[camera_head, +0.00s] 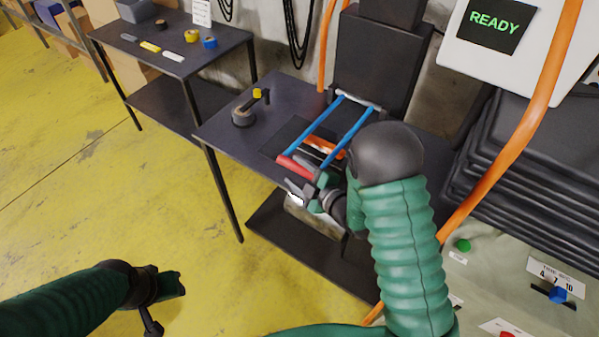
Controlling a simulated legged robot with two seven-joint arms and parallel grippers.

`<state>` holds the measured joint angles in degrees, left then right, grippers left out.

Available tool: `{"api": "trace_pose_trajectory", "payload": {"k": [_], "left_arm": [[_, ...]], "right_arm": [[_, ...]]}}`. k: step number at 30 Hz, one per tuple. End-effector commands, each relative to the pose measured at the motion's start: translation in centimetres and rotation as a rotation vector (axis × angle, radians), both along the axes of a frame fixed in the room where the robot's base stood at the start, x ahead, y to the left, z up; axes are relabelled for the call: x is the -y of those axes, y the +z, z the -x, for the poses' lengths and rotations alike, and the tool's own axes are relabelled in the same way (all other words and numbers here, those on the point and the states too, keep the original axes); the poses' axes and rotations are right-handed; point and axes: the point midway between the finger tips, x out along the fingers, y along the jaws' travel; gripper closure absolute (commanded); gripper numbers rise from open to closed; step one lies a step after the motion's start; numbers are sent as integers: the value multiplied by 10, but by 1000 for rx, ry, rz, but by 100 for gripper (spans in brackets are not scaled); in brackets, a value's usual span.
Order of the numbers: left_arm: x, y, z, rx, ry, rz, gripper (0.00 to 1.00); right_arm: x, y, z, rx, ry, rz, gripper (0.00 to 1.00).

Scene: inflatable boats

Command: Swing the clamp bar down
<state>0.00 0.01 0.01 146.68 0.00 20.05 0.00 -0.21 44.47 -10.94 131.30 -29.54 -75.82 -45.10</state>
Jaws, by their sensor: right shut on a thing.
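The clamp bar is a blue two-armed frame (313,130) with a red grip (297,168) across its near end. It reaches from a light hinge rod at the dark upright back to the table's front edge, low over the tabletop. My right gripper (305,185) is at the red grip's right end and is shut on it; the fingers partly hide that end. Orange pieces (322,146) lie under the frame, partly covered by it and my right arm. My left gripper (170,285) hangs over the yellow floor at the lower left, away from the clamp; its finger gap does not show clearly.
A tape roll (243,117) and a yellow-topped item stand on the dark table (285,90), left of the clamp. A side table (170,60) holds tapes and small tools. A READY panel (495,25), orange hoses and stacked black material crowd the right.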

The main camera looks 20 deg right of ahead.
Motion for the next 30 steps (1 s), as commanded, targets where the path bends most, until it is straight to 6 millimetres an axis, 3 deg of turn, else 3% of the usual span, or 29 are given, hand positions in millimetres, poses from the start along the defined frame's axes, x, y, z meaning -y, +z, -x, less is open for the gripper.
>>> {"api": "trace_pose_trajectory", "payload": {"k": [5,13,15,21,24,30], "left_arm": [[0,-1,0,0,0,0,64],[0,-4,0,0,0,0,64],[0,25,1,-1,0,0,64],[0,72,0,1,0,0,64],[0,90,0,0,0,0,64],[0,104,0,0,0,0,64]], "right_arm": [[8,0,17,-10,-6,4,55],[31,18,82,-6,-9,1,55],[34,31,89,-13,-5,0,55],[41,38,114,-12,-5,-1,55],[48,42,133,-10,-5,-2,55],[55,41,155,-2,-1,-1,55]]}}
